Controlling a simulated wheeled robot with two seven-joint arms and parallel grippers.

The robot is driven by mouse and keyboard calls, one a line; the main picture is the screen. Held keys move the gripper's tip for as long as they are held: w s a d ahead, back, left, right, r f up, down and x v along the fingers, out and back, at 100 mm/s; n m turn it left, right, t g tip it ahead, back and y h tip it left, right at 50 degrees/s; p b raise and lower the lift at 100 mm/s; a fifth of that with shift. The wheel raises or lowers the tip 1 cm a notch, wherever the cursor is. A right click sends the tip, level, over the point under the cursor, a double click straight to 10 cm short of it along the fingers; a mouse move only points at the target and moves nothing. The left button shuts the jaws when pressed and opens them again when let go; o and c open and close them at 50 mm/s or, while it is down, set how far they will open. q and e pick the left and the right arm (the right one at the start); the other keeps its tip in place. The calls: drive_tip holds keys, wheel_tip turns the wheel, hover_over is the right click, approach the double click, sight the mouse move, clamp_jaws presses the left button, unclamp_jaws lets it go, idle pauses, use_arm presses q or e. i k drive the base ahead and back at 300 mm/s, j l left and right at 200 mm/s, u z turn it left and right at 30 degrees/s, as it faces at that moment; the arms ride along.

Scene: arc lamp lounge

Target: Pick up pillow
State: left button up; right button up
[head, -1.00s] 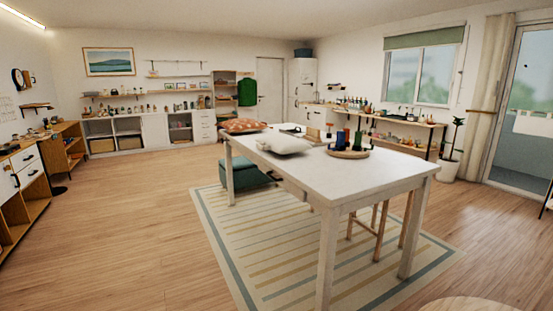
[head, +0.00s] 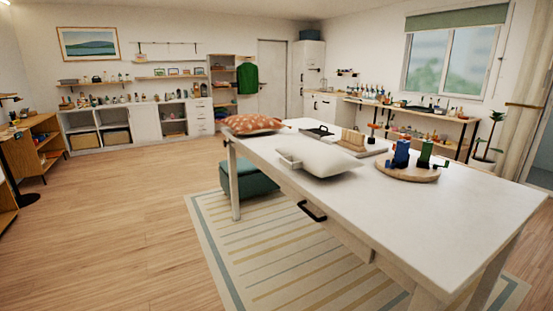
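A second pillow, orange-red with a light pattern (head: 253,124), lies at the table's far left end. Neither pillow is touched by anything of mine. Neither of my grippers shows in the head view.
A round wooden board (head: 408,174) with blue and green items stands right of the white pillow. A tray (head: 318,132) and a wooden block (head: 353,139) sit behind it. A teal ottoman (head: 249,181) is beneath the table's far end. The floor left of the striped rug (head: 230,237) is clear.

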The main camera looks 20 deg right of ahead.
sight(321, 160)
drive_tip(key=i+z, duration=0.25)
drive_tip(key=i, duration=0.2)
drive_tip(key=i+j+z, duration=0.55)
drive_tip(key=i, duration=0.3)
